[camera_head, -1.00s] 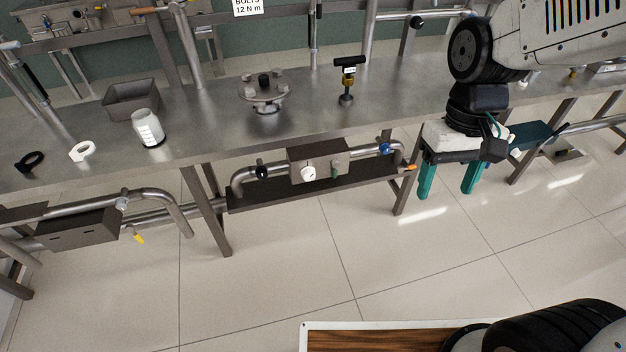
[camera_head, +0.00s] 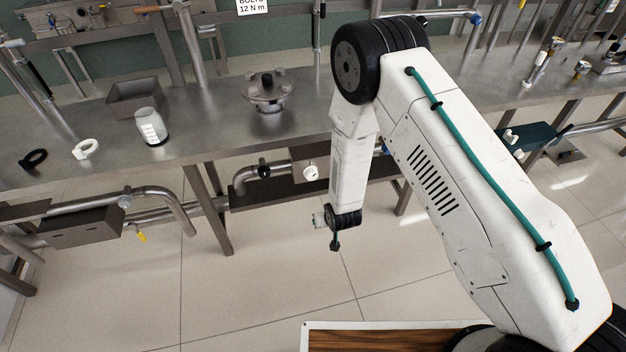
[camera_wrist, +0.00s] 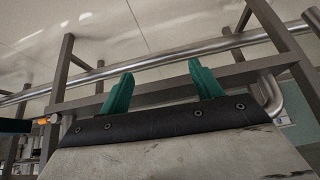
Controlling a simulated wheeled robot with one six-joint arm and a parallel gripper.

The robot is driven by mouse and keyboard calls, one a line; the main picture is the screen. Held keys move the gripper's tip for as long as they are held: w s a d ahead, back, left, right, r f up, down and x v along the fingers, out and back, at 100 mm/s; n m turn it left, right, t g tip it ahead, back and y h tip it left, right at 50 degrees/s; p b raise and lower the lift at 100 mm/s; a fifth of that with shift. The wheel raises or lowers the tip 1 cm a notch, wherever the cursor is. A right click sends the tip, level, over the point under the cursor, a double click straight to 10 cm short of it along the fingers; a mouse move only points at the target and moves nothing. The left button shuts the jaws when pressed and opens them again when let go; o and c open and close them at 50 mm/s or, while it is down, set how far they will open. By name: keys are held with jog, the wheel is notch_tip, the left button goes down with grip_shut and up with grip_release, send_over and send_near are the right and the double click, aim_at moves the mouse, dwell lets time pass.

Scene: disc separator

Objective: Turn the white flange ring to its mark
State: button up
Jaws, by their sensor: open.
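A white ring (camera_head: 85,149) with a small tab lies on the steel bench at the left in the head view, beside a black ring (camera_head: 33,159). I cannot make out a mark on it. My gripper (camera_wrist: 160,69) shows in the wrist view with its two teal fingers apart and nothing between them. In the head view my arm hides the fingers; its wrist hangs in front of the bench, well to the right of the white ring. The white ring is not visible in the wrist view.
A grey bin (camera_head: 134,98), a white-labelled jar (camera_head: 150,127) and a bolted metal flange (camera_head: 267,92) stand on the bench. Pipes and a valve box (camera_head: 80,228) run below its front edge. Bench legs and pipes (camera_wrist: 180,52) lie beyond my fingers. The tiled floor in front is open.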

notch_tip(320, 180, down, 4)
jog(key=w+a+f+t+y, duration=0.1)
jog(key=w+a+t, duration=0.1)
jog(key=t, duration=0.2)
jog(key=t+y, duration=0.2)
jog(key=t, duration=0.5)
send_near(312, 177)
jog(key=w, duration=0.2)
jog(key=x, duration=0.6)
jog(key=shift+w+a, duration=0.3)
jog(key=shift+a, duration=0.1)
jog(key=c, duration=1)
